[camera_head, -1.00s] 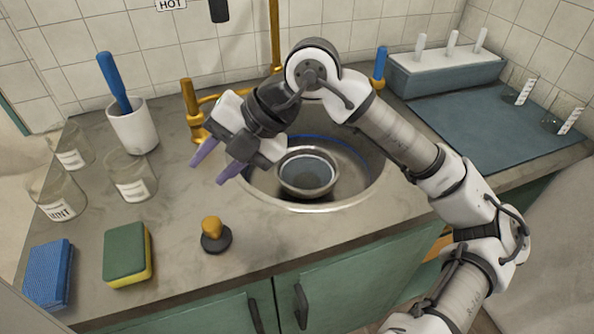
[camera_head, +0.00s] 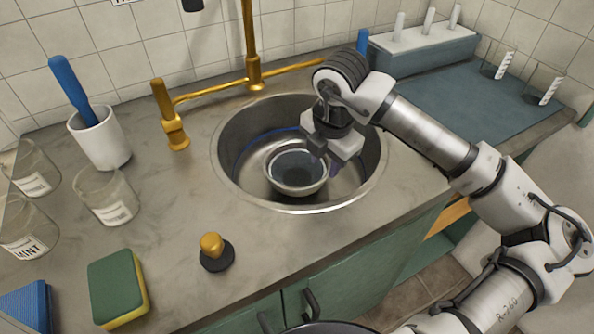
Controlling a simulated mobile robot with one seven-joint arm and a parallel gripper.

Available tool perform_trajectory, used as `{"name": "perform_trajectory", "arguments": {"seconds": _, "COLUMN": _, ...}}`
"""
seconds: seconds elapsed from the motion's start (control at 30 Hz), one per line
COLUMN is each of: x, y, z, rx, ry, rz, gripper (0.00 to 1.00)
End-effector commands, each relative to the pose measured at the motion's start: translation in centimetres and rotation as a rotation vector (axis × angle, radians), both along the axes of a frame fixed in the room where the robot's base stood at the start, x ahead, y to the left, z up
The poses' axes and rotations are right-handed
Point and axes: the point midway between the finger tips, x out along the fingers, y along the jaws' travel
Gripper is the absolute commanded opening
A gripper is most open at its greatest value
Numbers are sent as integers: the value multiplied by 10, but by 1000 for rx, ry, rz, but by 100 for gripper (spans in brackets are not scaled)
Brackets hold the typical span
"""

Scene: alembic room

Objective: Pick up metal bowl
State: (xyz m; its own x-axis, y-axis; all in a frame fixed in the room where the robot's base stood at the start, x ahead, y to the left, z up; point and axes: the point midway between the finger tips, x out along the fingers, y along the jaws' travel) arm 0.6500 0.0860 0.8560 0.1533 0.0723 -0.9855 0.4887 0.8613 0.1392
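The metal bowl (camera_head: 298,187) sits inside the round sink (camera_head: 232,169), with its opening facing up. It is shiny, with a darker inside. My gripper (camera_head: 332,165) points down into the sink at the bowl's right rim.
A brass faucet (camera_head: 253,70) stands behind the sink. A white cup (camera_head: 99,141) with a blue-handled tool, glass jars (camera_head: 107,196), a sponge (camera_head: 116,290) and a brass-knobbed stopper (camera_head: 215,254) are on the left counter. A blue-grey mat (camera_head: 460,95) lies at right.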

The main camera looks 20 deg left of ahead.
Motion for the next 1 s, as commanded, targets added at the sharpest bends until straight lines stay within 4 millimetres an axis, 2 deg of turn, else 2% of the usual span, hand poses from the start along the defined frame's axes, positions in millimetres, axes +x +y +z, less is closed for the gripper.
{"name": "perform_trajectory", "arguments": {"seconds": 0.1, "x": 2, "y": 1, "z": -15, "rx": 1, "ry": 2, "rz": 0, "gripper": 35}}
{"name": "perform_trajectory", "arguments": {"seconds": 0.33, "x": 2, "y": 4, "z": -31, "rx": 2, "ry": 2, "rz": 2, "gripper": 35}}
{"name": "perform_trajectory", "arguments": {"seconds": 0.6, "x": 6, "y": 9, "z": -68, "rx": 2, "ry": 1, "rz": 1, "gripper": 35}}
{"name": "perform_trajectory", "arguments": {"seconds": 0.87, "x": 7, "y": 10, "z": -73, "rx": 1, "ry": -1, "rz": 2, "gripper": 35}}
{"name": "perform_trajectory", "arguments": {"seconds": 0.9, "x": 7, "y": 10, "z": -73, "rx": 1, "ry": -1, "rz": 2, "gripper": 33}}
{"name": "perform_trajectory", "arguments": {"seconds": 1.0, "x": 7, "y": 9, "z": -72, "rx": 1, "ry": -1, "rz": 2, "gripper": 20}}
